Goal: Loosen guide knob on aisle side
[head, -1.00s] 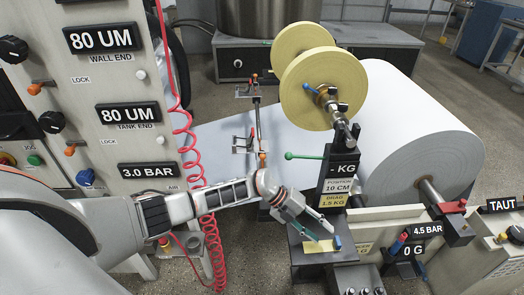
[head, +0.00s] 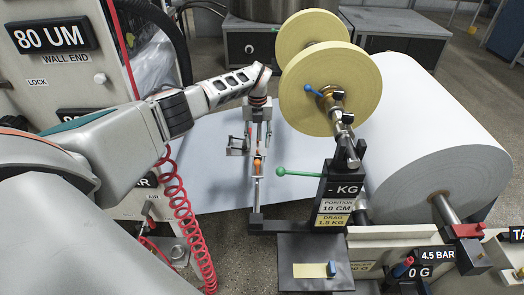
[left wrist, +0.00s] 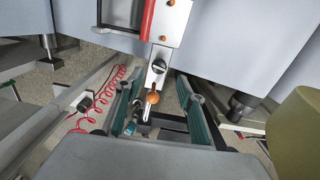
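The guide is a slim metal rail with brackets, standing in front of the white web. Its nearer orange knob (head: 258,166) is low on the rail in the head view. In the left wrist view an orange knob (left wrist: 152,98) lies between the fingers, and another orange part (left wrist: 170,3) is at the top edge. My left gripper (left wrist: 158,80) is open, with its green-padded fingers on either side of the rail. No finger contact with the knob is visible. In the head view the wrist hides much of this gripper (head: 259,108). My right gripper is out of view.
A black scale post (head: 335,190) with a green-tipped lever (head: 298,173) stands to the right. Yellow tape rolls (head: 330,95) and the large white roll (head: 420,140) are beyond. A red coiled hose (head: 178,215) hangs at left. A black tray (head: 310,253) sits in front.

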